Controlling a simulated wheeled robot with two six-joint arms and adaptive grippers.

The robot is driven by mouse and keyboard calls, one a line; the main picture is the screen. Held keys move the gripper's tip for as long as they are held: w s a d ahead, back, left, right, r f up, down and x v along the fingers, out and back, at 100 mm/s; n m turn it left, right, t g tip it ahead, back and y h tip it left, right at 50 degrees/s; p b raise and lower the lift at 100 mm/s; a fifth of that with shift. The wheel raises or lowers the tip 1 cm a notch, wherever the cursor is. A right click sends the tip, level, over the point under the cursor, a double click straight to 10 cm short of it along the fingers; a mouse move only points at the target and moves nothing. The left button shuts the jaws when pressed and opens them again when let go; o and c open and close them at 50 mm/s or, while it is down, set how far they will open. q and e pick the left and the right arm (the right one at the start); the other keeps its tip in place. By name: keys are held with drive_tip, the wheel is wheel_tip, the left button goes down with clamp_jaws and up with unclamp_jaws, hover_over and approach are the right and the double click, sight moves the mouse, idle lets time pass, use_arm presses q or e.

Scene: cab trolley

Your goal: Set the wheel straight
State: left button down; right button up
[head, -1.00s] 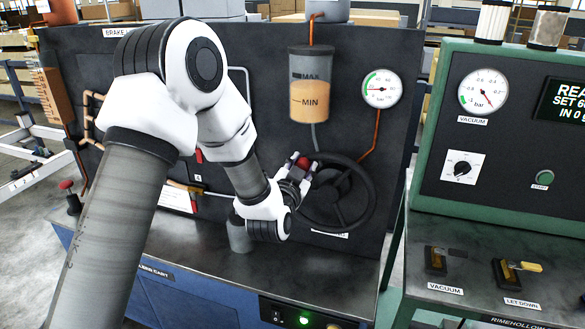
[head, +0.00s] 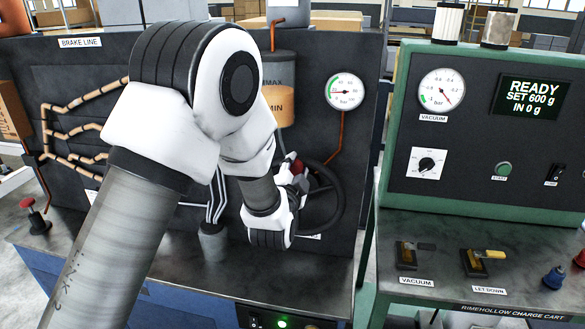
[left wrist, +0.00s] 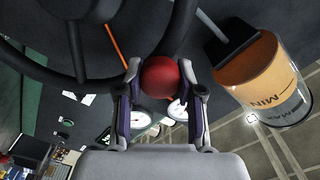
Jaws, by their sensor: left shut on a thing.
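The black steering wheel (head: 340,197) is mounted on the dark upright panel, partly hidden behind my left arm in the head view. Its rim (left wrist: 179,30) and spokes show in the left wrist view. A red ball knob (left wrist: 160,77) sits at the wheel's rim; it also shows in the head view (head: 297,166). My left gripper (left wrist: 163,78) is shut on the red knob, one finger on each side. In the head view the left gripper (head: 297,177) is at the wheel's upper left. My right gripper is not in view.
A reservoir (head: 280,100) with orange fluid and a round gauge (head: 345,92) are above the wheel. At right stands a green-framed console (head: 470,140) with a "READY" display (head: 532,97) and levers (head: 484,258). A red-topped knob (head: 27,203) stands at the bench's left.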

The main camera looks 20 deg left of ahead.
use_arm(q)
drive_tip(key=c, duration=0.7)
unclamp_jaws()
drive_tip(key=shift+d, duration=0.1)
drive_tip(key=v, duration=1.2)
drive_tip(key=shift+s, duration=0.1)
